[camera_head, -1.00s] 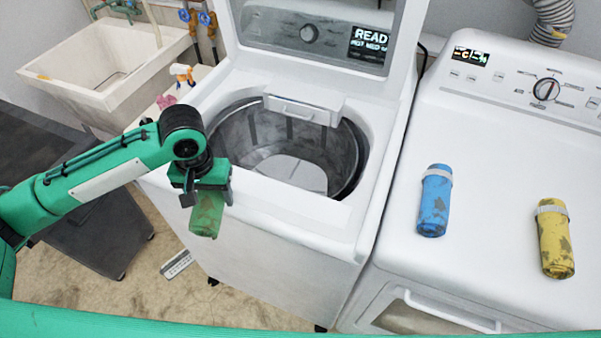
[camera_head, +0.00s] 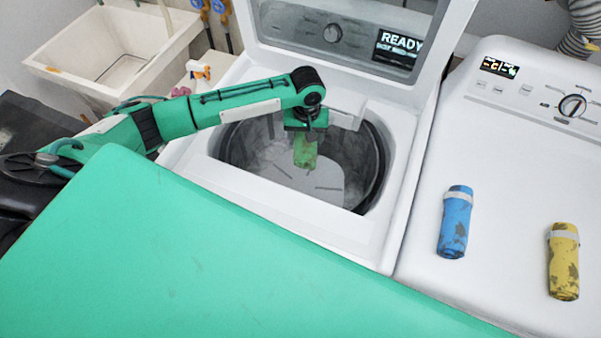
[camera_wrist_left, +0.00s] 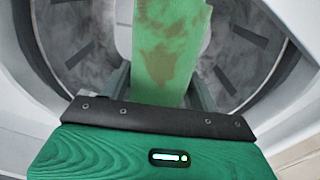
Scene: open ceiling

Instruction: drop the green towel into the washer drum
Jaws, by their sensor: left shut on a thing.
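The green towel (camera_head: 305,152) is a rolled, brown-stained bundle hanging below my left gripper (camera_head: 305,132). My left gripper is shut on it. The towel also shows in the left wrist view (camera_wrist_left: 168,55), between the fingers, with the drum wall behind it. The washer drum (camera_head: 345,180) is a round grey metal tub, open at the top. The towel appears over the drum opening in the head view; its exact height relative to the rim is hard to tell. My right gripper is not in view.
The washer's lid (camera_head: 340,40) stands open behind the drum. A blue rolled towel (camera_head: 456,222) and a yellow one (camera_head: 563,262) lie on the white machine (camera_head: 505,190) to the right. A sink (camera_head: 115,55) stands at the back left. A spray bottle (camera_head: 198,70) is beside the washer.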

